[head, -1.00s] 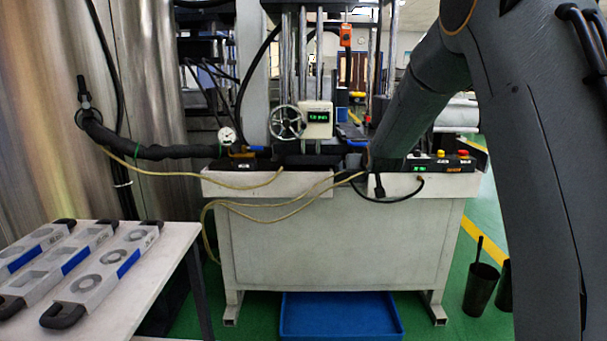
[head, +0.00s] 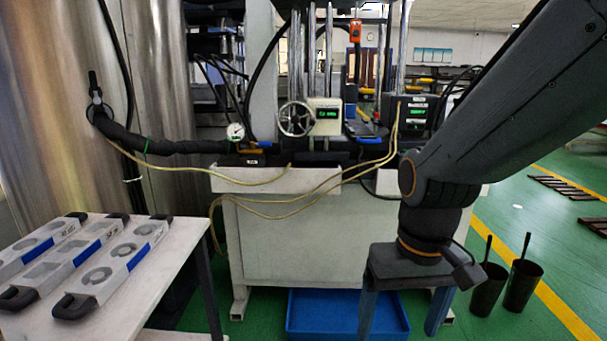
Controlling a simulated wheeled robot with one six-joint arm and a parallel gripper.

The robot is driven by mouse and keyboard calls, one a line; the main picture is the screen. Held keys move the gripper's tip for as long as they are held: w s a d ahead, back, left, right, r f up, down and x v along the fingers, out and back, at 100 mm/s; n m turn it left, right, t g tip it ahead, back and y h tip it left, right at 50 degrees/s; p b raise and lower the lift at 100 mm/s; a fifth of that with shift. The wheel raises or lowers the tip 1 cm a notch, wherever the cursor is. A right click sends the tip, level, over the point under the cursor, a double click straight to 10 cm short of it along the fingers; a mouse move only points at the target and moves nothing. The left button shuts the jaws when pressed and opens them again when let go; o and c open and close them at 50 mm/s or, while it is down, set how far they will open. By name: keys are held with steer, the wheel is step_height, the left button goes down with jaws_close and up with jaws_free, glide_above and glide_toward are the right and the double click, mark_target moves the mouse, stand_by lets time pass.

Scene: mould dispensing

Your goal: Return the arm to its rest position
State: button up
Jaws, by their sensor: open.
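My gripper (head: 402,325) hangs pointing down in the lower right middle of the head view, in front of the white machine bench (head: 300,245). Its two blue-grey fingers are spread apart, with nothing between them. My arm comes in from the upper right and bends down at the dark joint above the gripper. The gripper hides the right front of the bench and part of the blue tray (head: 320,310) on the floor.
A white table (head: 150,285) at the left bears several moulds (head: 115,262) with black handles. Two black buckets (head: 522,285) stand on the green floor at the right. The machine's handwheel (head: 295,118) and yellow hoses (head: 275,211) are behind.

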steer(key=s+d+r+p, duration=0.2)
steer(key=d+r+p, duration=0.2)
steer(key=p, duration=0.8)
step_height(320, 180, up, 2)
steer(key=shift+r+m, duration=0.1)
steer(key=shift+m, duration=0.3)
steer(key=shift+s, duration=0.1)
stand_by(1.2)
